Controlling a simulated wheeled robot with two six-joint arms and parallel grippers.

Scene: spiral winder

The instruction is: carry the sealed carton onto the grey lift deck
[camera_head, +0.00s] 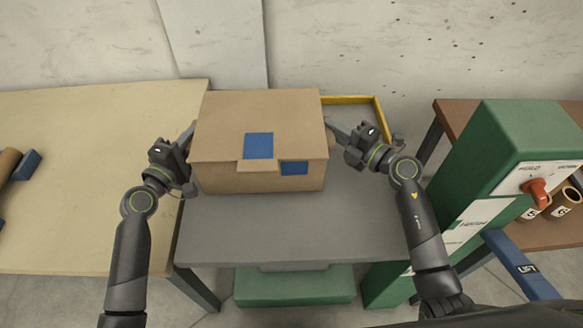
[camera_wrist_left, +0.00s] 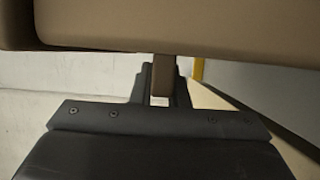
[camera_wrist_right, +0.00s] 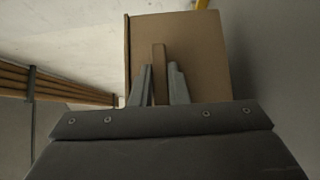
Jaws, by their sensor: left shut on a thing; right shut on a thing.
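The brown carton (camera_head: 225,115) is shut, with blue patches on its top and front edge. It appears level over the back left part of the grey lift deck (camera_head: 300,232); I cannot tell whether its underside touches the deck. My left gripper (camera_head: 188,138) is at the carton's left side, shut on a brown grip that shows in the left wrist view (camera_wrist_left: 162,76). My right gripper (camera_head: 338,136) is at the right side, shut on a similar grip in the right wrist view (camera_wrist_right: 159,75). The carton's back and underside are hidden.
A yellow rail (camera_head: 352,100) edges the deck's back right corner. A beige table (camera_head: 75,170) adjoins on the left. A green cabinet (camera_head: 515,150) with a red knob (camera_head: 537,192) stands right, beside a blue bar marked LIFT (camera_head: 522,266). The deck's front is clear.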

